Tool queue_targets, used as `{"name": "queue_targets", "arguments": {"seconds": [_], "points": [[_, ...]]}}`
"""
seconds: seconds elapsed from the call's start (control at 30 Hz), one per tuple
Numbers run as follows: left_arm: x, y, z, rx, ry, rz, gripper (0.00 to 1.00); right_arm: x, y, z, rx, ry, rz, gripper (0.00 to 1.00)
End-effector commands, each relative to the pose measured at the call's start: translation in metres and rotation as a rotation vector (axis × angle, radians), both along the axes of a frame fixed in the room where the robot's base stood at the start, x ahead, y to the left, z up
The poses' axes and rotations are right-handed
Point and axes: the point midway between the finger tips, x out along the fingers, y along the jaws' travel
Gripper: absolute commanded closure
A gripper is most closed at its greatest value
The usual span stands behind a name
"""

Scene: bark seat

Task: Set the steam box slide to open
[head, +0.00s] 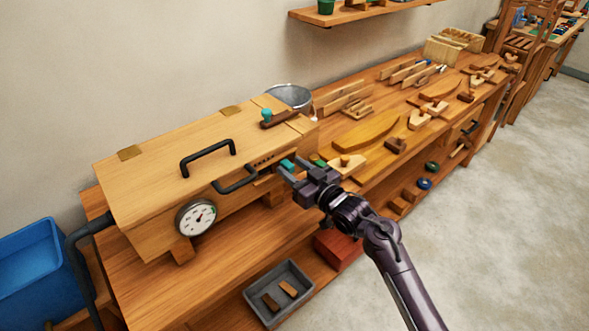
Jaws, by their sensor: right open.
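The steam box (150,185) is a long pale wooden box on the workbench, with a hinged lid, black handles and a round dial gauge (196,217) on its front. A small teal piece (287,164), which looks like the slide's knob, shows near the right end of the front, beside a row of small dark marks. My right gripper (286,173) is open with its fingertips at this teal piece. The fingers partly hide it, and I cannot tell whether they touch it. The slide's setting is not clear. My left gripper is out of view.
A teal-knobbed wooden piece (266,116) sits on the box's right top end. A metal bucket (289,96) stands behind it. Wooden parts and tools cover the bench to the right. A grey tray (258,291) lies on the lower shelf; a blue bin (40,265) stands at left.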

Motion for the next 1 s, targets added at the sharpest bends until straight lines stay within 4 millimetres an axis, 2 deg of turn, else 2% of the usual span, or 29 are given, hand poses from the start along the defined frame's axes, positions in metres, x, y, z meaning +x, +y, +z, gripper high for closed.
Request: {"name": "queue_targets", "arguments": {"seconds": [0.17,0.4,0.6,1.0], "points": [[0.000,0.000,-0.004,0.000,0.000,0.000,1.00,-0.010,-0.008,-0.003,-0.001,0.000,-0.001,0.58],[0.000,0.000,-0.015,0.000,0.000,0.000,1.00,-0.042,-0.031,-0.004,-0.003,0.000,-0.001,0.58],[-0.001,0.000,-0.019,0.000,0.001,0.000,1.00,-0.060,-0.045,-0.002,-0.001,-0.001,-0.002,0.58],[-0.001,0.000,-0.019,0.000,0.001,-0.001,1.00,-0.063,-0.047,0.000,0.001,0.001,-0.001,0.58]]}}
